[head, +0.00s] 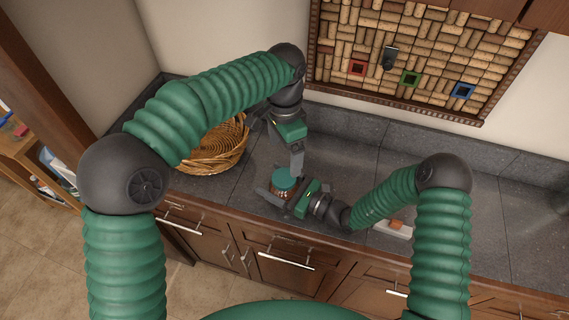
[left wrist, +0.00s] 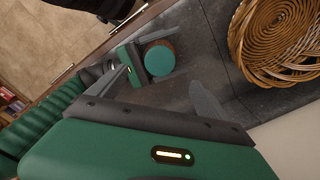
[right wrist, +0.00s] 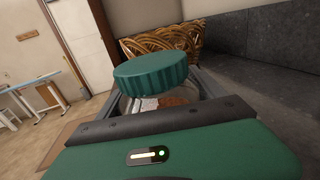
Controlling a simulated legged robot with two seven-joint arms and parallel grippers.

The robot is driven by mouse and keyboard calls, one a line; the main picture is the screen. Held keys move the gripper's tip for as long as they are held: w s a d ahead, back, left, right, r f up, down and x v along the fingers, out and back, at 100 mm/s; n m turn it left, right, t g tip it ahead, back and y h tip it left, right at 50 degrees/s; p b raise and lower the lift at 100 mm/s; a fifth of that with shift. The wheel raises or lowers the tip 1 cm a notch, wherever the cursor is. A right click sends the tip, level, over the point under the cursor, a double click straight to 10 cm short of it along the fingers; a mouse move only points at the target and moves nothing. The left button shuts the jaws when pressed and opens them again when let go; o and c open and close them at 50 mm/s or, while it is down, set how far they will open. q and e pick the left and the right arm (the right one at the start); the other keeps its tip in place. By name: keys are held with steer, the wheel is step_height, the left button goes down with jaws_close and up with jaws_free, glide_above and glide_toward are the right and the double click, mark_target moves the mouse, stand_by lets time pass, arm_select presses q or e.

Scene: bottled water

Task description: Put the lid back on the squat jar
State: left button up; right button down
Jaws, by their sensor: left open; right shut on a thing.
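The squat jar (head: 279,193) stands on the grey counter, clear-walled with brown contents. My right gripper (head: 282,197) is shut around its sides; the jar also shows in the right wrist view (right wrist: 172,102). The ridged green lid (head: 284,178) is on top of the jar's mouth, seen from above in the left wrist view (left wrist: 160,60) and from the side in the right wrist view (right wrist: 150,73). I cannot tell whether it is fully seated. My left gripper (head: 297,163) is open above the lid, its fingers apart and empty.
A wicker basket (head: 215,150) stands on the counter to the left of the jar. A white tray (head: 394,229) with an orange item lies to the right, partly behind my right arm. A cork board (head: 420,55) hangs on the wall. Counter behind the jar is clear.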

arm_select(q)
steer(key=shift+r, duration=1.05)
arm_select(e)
jaws_free()
steer(key=b+v, duration=0.2)
steer(key=v, duration=1.5)
steer(key=shift+w+f, duration=0.1)
steer(key=shift+f, duration=0.05)
arm_select(q)
step_height(320, 180, down, 2)
steer(key=shift+f, duration=0.2)
